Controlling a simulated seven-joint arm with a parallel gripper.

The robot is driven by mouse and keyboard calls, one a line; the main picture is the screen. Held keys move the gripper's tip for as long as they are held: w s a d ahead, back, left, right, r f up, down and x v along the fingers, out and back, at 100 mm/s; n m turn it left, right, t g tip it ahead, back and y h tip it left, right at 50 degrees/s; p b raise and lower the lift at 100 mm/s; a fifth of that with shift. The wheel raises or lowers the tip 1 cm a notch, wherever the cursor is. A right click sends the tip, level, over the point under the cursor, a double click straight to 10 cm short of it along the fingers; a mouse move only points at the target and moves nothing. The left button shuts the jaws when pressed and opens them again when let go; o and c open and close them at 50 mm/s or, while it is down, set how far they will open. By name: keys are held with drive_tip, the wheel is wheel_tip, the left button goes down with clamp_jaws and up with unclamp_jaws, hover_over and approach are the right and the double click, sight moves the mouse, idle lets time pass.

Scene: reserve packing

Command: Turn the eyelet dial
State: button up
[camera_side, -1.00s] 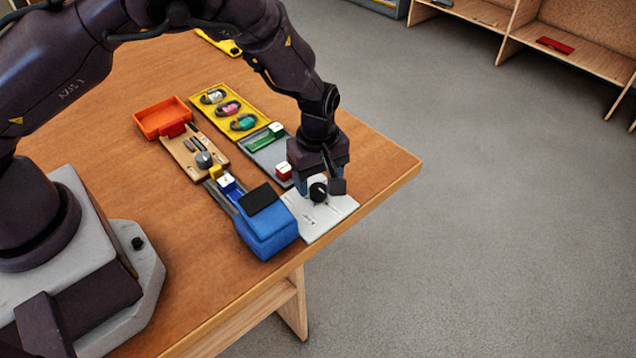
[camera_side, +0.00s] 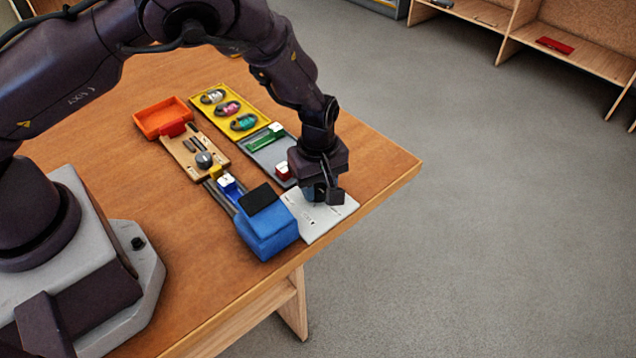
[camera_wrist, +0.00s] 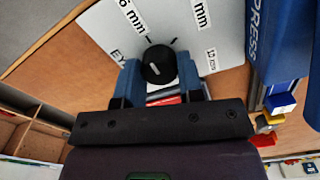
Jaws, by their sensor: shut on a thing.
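The eyelet dial is a round black knob (camera_wrist: 158,65) with a pale pointer line on its top, in the wrist view. It stands on a white plate (camera_wrist: 110,35) with printed mm labels and tick marks; in the side view the plate (camera_side: 325,218) lies near the table's right edge. My gripper (camera_wrist: 158,78) is shut on the dial, with a blue finger on each side of it. In the side view my gripper (camera_side: 322,194) is low over the plate and hides most of the dial.
A blue press (camera_side: 267,232) with a black pad stands left of the plate. A grey tray (camera_side: 268,155) with green and red blocks, a yellow tray (camera_side: 222,92), a wooden board (camera_side: 188,160) and an orange bin (camera_side: 160,117) lie further back. The table edge is close on the right.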

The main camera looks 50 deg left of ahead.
sight(319, 187)
drive_tip(key=shift+m, duration=0.3)
drive_tip(key=m, duration=0.5)
drive_tip(key=shift+m, duration=0.4)
drive_tip(key=m, duration=0.5)
drive_tip(key=o, duration=0.9)
wheel_tip(319, 187, up, 13)
drive_tip(key=shift+m, duration=0.3)
